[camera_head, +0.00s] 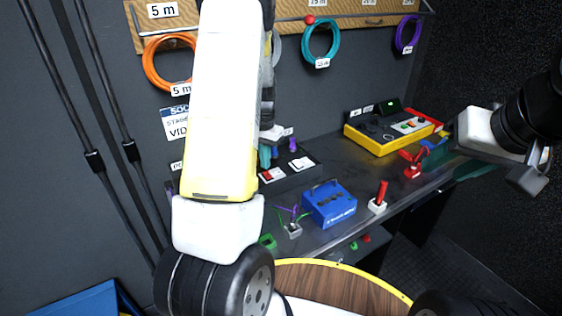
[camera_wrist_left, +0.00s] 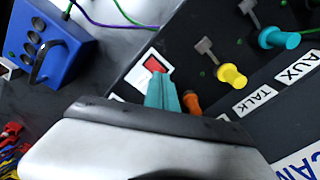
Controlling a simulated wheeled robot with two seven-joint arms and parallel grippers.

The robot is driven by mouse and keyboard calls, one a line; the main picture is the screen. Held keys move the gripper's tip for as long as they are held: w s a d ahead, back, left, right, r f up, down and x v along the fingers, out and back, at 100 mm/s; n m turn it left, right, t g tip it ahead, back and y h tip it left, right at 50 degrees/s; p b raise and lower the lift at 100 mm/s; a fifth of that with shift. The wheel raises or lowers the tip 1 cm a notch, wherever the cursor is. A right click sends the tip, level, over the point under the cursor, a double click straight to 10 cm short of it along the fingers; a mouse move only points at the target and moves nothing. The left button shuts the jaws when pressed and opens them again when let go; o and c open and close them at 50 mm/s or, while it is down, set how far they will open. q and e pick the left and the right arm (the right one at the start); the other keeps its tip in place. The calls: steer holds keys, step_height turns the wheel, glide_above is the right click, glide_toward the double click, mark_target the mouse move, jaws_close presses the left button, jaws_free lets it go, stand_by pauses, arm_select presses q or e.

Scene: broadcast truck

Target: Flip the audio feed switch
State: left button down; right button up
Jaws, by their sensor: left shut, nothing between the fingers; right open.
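A black switch panel (camera_head: 287,181) stands on the bench, partly hidden behind my left arm. A red rocker switch (camera_head: 267,175) sits on it in a white plate; it also shows in the left wrist view (camera_wrist_left: 154,65). My left gripper (camera_wrist_left: 161,90) is shut and empty, its teal fingertips close to the rocker's near edge; I cannot tell whether they touch. In the head view the left gripper (camera_head: 265,156) is mostly hidden by the arm. My right gripper (camera_head: 466,164) is open and empty over the right of the bench. No audio feed label is readable.
An orange knob (camera_wrist_left: 192,102), a yellow knob (camera_wrist_left: 231,76) and a teal knob (camera_wrist_left: 279,39) are beside the rocker, with TALK and AUX labels. A blue box (camera_head: 330,204), a red-handled switch (camera_head: 379,197) and a yellow-red console (camera_head: 380,137) stand on the bench.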

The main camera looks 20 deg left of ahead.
arm_select(q)
steer(key=shift+f, duration=0.95)
stand_by(0.6)
steer(key=shift+r, duration=3.5)
steer(key=s+d+r+n+t+h, duration=0.1)
steer(key=s+d+r+t, duration=0.1)
steer(key=s+d+r, duration=0.4)
steer(key=s+d+r+t+h, duration=0.1)
steer(key=s+r, duration=0.2)
steer(key=r, duration=0.5)
steer(key=s+d+r+t, duration=0.1)
steer(key=s+d+r, duration=0.1)
steer(key=s, duration=0.5)
steer(key=s+d+r+t, duration=0.2)
steer(key=s+d+r, duration=0.1)
steer(key=s, duration=0.5)
steer(key=shift+d+r+n, duration=0.25)
steer(key=shift+d+n, duration=0.15)
steer(key=shift+d, duration=0.2)
